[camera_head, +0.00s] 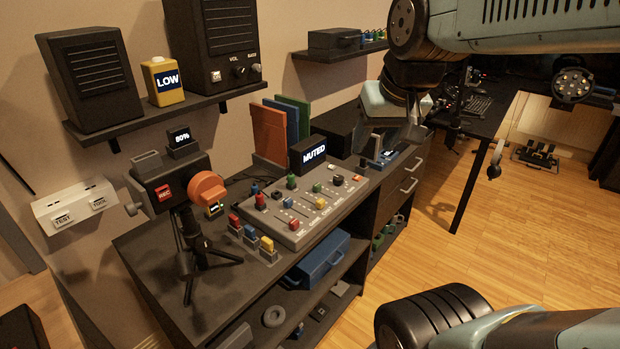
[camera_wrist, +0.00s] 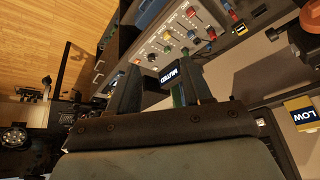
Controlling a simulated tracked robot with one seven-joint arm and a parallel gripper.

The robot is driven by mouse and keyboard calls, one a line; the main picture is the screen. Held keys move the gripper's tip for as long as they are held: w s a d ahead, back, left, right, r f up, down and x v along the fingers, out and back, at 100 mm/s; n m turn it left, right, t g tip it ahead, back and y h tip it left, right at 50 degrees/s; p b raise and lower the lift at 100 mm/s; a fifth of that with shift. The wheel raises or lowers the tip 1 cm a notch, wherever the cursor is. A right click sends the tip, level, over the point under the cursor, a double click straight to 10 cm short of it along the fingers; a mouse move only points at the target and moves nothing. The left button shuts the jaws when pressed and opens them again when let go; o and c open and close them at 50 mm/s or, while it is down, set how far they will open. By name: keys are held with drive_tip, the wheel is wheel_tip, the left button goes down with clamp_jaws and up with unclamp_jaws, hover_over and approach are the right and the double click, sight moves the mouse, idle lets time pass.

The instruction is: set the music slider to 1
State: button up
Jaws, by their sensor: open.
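The grey mixer panel (camera_head: 305,212) lies on the dark desk. It carries coloured knobs and slider caps, including a red cap (camera_head: 294,225), a yellow cap (camera_head: 320,203) and a green cap (camera_head: 317,188). Its front-edge labels are too small to tell surely which slider is music. The panel also shows in the wrist view (camera_wrist: 178,38), beyond my fingers. My gripper (camera_head: 388,145) is open and empty, above the desk's right part, to the right of the panel and apart from it. Its two fingers frame the MUTED display in the wrist view (camera_wrist: 160,72).
The black MUTED display (camera_head: 308,153) stands behind the panel. A camera on a tripod (camera_head: 190,235) stands at its left. Upright coloured folders (camera_head: 270,130) are at the back. A shelf (camera_head: 150,117) holds speakers and a yellow LOW box (camera_head: 165,80). Wooden floor (camera_head: 420,240) is free at the right.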

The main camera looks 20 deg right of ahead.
drive_tip(key=w+m+g, duration=0.1)
drive_tip(key=w+m, duration=0.2)
drive_tip(key=w, duration=0.6)
drive_tip(key=m+g, duration=0.4)
drive_tip(key=m, duration=0.3)
hover_over(317, 184)
wheel_tip(317, 184, down, 18)
drive_tip(key=f, duration=0.1)
wheel_tip(317, 184, down, 13)
drive_tip(key=shift+s+r, duration=0.1)
drive_tip(key=shift+r, duration=0.05)
clamp_jaws()
